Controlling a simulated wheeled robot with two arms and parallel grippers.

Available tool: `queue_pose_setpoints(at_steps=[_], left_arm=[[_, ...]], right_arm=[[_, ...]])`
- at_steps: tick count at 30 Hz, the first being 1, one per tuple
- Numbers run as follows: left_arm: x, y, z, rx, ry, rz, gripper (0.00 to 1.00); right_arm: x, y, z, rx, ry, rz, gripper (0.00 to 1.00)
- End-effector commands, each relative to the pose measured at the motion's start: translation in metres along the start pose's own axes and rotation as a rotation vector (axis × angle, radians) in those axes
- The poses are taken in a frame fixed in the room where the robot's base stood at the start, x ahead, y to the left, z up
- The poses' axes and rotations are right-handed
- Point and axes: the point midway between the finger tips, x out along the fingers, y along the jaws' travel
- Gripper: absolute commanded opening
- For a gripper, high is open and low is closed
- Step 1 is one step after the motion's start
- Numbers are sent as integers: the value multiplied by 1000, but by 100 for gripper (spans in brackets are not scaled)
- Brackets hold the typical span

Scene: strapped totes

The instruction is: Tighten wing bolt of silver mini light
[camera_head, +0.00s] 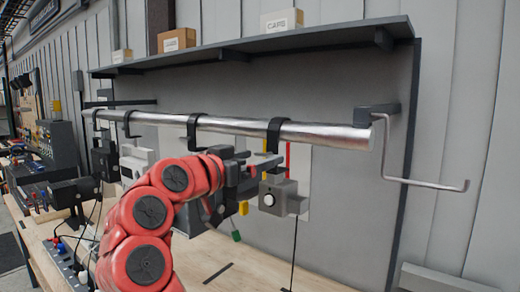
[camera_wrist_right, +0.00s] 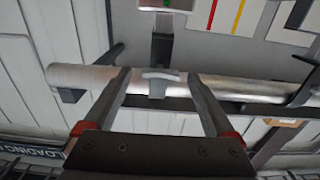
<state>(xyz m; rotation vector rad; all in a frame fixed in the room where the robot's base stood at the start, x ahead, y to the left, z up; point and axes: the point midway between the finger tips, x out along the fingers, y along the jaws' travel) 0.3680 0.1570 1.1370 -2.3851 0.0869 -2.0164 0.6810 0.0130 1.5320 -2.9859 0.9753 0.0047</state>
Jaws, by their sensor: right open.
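The silver mini light (camera_head: 285,192) is a small grey box with a round white face. It hangs below the silver pipe, under a dark hook clamp (camera_head: 274,133). My right gripper (camera_head: 268,165) is just above the light and below the pipe, beside the clamp. In the right wrist view my gripper (camera_wrist_right: 160,82) is open. A small light-grey piece, apparently the wing bolt (camera_wrist_right: 163,76), lies between its fingers on the dark clamp (camera_wrist_right: 162,48), in front of the pipe. I cannot tell whether the fingers touch it. My left gripper is not in view.
The pipe (camera_head: 330,135) runs across the wall panel with several clamps. A white lamp (camera_head: 138,160) and a black lamp (camera_head: 75,193) are at left. A bent handle (camera_head: 385,165) sticks out at right. A shelf (camera_head: 300,38) with boxes runs above. Cables hang to the wooden bench (camera_head: 210,258).

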Motion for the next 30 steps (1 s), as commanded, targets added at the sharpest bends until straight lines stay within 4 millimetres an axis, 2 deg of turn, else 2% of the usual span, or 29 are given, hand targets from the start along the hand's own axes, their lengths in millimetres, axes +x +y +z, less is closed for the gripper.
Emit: queue_pose_setpoints(at_steps=[4,13,27,30], left_arm=[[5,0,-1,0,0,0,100],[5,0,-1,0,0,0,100],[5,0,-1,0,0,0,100],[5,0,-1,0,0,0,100]], right_arm=[[11,0,-1,1,1,0,90],[13,0,0,1,2,-1,90],[13,0,0,1,1,0,5],[13,0,0,3,1,0,4]])
